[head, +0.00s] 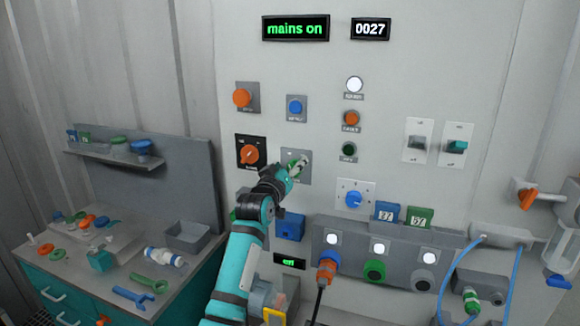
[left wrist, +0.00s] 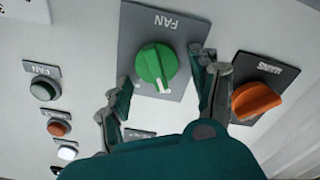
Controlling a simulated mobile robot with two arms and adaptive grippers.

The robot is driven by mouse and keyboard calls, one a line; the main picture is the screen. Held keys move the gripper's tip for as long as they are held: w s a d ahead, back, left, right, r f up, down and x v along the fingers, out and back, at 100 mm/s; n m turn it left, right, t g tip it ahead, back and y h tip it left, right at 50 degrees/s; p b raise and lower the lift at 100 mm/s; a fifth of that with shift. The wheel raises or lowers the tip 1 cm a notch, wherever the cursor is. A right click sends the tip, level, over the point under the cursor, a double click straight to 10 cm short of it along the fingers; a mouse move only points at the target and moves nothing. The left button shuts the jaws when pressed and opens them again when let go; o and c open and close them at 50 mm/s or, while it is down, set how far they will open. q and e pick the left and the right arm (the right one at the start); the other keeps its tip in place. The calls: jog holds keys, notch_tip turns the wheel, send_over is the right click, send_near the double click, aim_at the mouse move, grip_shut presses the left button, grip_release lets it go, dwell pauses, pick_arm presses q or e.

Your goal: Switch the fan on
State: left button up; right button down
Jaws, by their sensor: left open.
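The fan switch is a green rotary knob (left wrist: 155,66) on a grey plate labelled FAN, seen upside down in the left wrist view. Its white pointer mark faces the lower edge of that view. My left gripper (left wrist: 162,88) is open, with one finger on each side of the knob; I cannot tell whether either touches it. In the head view my left gripper (head: 296,166) is in front of the fan plate (head: 303,177) and hides much of the knob. The fan lamp (left wrist: 44,91) is dark green and looks unlit; it also shows in the head view (head: 349,149).
The orange mains knob (head: 249,154) sits close left of the fan switch. A blue knob (head: 353,199) is to its lower right. The display (head: 296,28) reads "mains on". A socket box (head: 400,243) juts out below. A cluttered bench (head: 120,262) stands at the left.

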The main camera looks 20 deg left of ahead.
pick_arm(q)
jog(key=c, duration=1.1)
jog(key=shift+m, duration=0.3)
jog(key=m, duration=0.7)
jog(key=d+m, duration=0.1)
jog(key=m, duration=0.3)
jog(key=shift+d+p, duration=0.1)
jog(key=shift+p, duration=0.3)
jog(key=shift+m, duration=0.3)
jog(key=o, duration=1.1)
